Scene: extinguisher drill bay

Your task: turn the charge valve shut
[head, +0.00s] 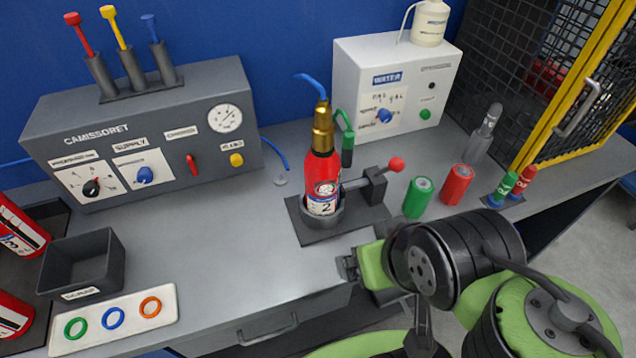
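The charge valve appears to be the red lever (192,165) on the front of the grey panel box (85,135) at the left. It stands near upright, leaning slightly, under a small label that is hard to read. A blue knob (145,174) under a "SUPPLY" label is to its left, and a yellow knob (236,160) is to its right. My gripper (347,266) is over the bench's front edge, well to the right of and nearer than the lever, not touching it. Its fingers look small and dark, and their opening is unclear.
A red extinguisher (321,172) with a blue hose stands in a clamp with a red-ended handle (396,164). Green (419,196) and red (457,184) cylinders stand at right. A dark bin (82,262) and ring tray (165,296) are front left. Bench before the panel is clear.

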